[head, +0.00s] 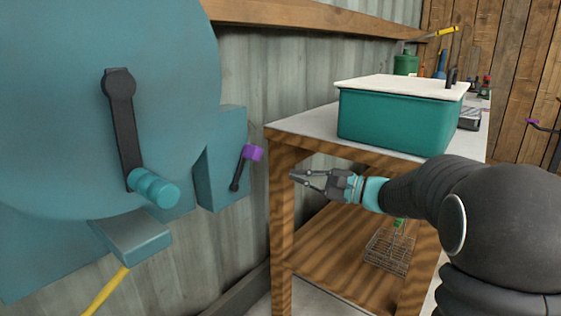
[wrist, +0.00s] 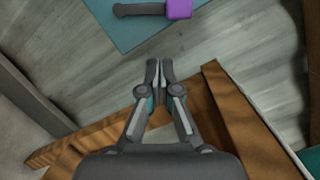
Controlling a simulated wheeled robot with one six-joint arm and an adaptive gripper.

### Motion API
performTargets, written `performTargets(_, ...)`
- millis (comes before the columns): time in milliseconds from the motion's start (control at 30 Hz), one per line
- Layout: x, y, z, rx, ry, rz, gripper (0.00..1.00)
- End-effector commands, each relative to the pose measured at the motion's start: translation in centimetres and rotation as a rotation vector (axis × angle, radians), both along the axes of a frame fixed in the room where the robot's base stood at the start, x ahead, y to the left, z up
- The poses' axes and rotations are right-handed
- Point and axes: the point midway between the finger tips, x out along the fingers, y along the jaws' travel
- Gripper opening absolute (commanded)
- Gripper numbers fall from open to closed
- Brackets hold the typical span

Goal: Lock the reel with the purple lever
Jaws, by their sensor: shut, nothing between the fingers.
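The purple lever (head: 252,153) has a dark arm and a purple knob. It is mounted on the side of the teal reel housing (head: 218,160), its arm slanting up to the right to the knob. The large teal reel (head: 60,80) with a dark crank and teal handle is at the left. My gripper (head: 292,175) is shut and empty, to the right of the lever and a little lower, apart from it.
A wooden table (head: 310,122) stands close behind my gripper, its front leg near the fingers. A teal bin with a white lid (head: 395,115) is on it. A wire basket (head: 388,250) sits on the lower shelf. A yellow hose (head: 105,292) hangs below the reel.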

Motion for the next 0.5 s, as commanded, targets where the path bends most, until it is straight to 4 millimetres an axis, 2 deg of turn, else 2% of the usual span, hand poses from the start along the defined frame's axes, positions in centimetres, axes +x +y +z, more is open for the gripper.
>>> performTargets(67,0.3,-0.6,1.2,0.04,-0.021,-0.013,0.0)
performTargets(200,0.2,-1.1,2.1,0.08,-0.04,-0.016,0.0)
performTargets(500,0.1,-0.9,2.1,0.078,-0.043,-0.009,0.0)
